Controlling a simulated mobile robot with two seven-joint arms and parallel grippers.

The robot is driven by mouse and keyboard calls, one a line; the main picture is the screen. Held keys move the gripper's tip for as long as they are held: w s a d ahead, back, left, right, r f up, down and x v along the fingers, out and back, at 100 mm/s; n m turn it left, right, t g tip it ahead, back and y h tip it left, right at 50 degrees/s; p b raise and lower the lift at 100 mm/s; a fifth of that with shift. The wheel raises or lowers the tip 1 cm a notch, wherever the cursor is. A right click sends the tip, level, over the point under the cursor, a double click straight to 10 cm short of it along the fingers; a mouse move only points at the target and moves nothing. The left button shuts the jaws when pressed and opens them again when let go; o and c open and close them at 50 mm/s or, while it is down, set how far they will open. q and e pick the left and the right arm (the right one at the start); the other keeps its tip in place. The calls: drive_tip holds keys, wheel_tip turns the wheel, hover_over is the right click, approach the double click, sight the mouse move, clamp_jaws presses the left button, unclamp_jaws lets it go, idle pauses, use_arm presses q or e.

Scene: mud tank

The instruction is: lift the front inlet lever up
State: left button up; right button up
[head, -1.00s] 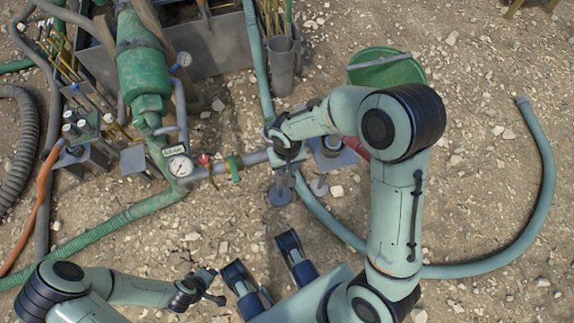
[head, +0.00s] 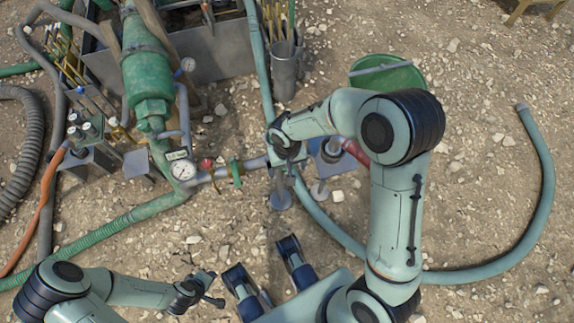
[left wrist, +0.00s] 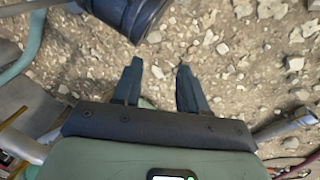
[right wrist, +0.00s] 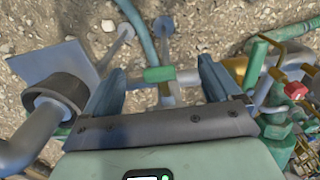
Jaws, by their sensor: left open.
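A short green lever handle (right wrist: 159,75) shows in the right wrist view, on a grey pipe. It lies between the two fingers of my right gripper (right wrist: 158,68), with a gap visible on both sides. The right gripper is open. In the head view my right gripper (head: 285,172) points down at the right end of the inlet pipe (head: 257,163), and its wrist hides the handle there. My left gripper (head: 218,289) is open and empty above the gravel at the lower left. It also shows in the left wrist view (left wrist: 158,64).
A grey-green hose (head: 549,190) curves round on the right. A green bucket (head: 400,78) stands behind.

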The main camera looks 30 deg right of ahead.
drive_tip(key=shift+o, duration=0.2)
drive_tip(key=shift+r, duration=0.25)
wheel_tip(320, 180, up, 4)
drive_tip(key=p, duration=0.3)
drive_tip(key=shift+r+p, duration=1.55)
drive_tip(key=shift+r, duration=0.2)
use_arm(q)
drive_tip(key=s+d+r+m+g+h, duration=0.1)
drive_tip(key=s+d+r+g, duration=0.1)
drive_tip(key=s+d+r, duration=0.4)
drive_tip(key=shift+s+r+g+h, duration=0.3)
drive_tip(key=shift+s+r+h, duration=0.1)
drive_tip(key=shift+s+r, duration=0.25)
use_arm(e)
drive_tip(key=shift+s+f, duration=0.1)
use_arm(q)
wheel_tip(320, 180, up, 10)
drive_tip(key=w+p, duration=0.1)
drive_tip(key=p, duration=0.9)
drive_tip(key=shift+w, duration=0.3)
use_arm(e)
drive_tip(key=s+a+f+y, duration=0.1)
drive_tip(key=s+a+f, duration=0.2)
drive_tip(key=s+f, duration=0.3)
drive_tip(key=s+a+f+m+g+y, duration=0.1)
drive_tip(key=s+a+f, duration=0.3)
drive_tip(key=s, duration=1)
drive_tip(key=shift+f+y, duration=0.8)
drive_tip(key=shift+f, duration=0.1)
